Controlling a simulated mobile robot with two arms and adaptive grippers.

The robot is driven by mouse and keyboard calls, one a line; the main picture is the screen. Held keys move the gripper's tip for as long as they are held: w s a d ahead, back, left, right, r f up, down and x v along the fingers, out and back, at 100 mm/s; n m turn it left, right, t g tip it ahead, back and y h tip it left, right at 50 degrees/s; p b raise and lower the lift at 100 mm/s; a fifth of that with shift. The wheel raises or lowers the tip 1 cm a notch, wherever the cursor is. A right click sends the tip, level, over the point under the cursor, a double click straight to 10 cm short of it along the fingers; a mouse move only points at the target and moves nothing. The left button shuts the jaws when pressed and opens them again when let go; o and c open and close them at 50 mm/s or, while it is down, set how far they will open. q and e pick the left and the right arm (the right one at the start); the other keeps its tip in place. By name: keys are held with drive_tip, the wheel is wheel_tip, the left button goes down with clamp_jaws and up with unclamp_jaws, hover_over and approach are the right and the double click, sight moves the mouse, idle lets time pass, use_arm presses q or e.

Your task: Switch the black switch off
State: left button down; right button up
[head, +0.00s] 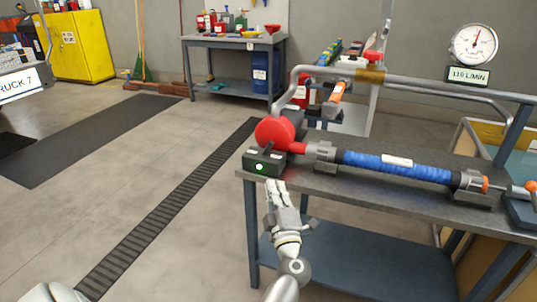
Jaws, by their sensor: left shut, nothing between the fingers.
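The black switch box (264,163) sits at the near left corner of the grey workbench top, with a lit green lamp on its front face. A small dark part rises from its top; its exact position is too small to tell. My left gripper (272,184) is shut and empty. Its fingertips point up just below the front of the box; I cannot tell whether they touch it. My right gripper is not in view.
A red round pump part (275,132) stands right behind the switch box, joined to a blue hose (397,167) along the workbench (330,184). A gauge (474,44) reads above a "110 L/MIN" sign. Open floor lies to the left.

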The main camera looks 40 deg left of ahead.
sight(268, 161)
use_arm(q)
drive_tip(key=b+x, duration=0.1)
drive_tip(key=x, duration=1.2)
drive_tip(key=shift+w+f, duration=0.1)
drive_tip(key=shift+f, duration=0.05)
drive_tip(key=shift+w+a, duration=0.35)
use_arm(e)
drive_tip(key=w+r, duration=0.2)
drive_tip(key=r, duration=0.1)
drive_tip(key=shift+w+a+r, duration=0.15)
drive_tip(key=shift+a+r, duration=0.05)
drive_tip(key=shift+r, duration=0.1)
use_arm(q)
drive_tip(key=shift+w, duration=0.1)
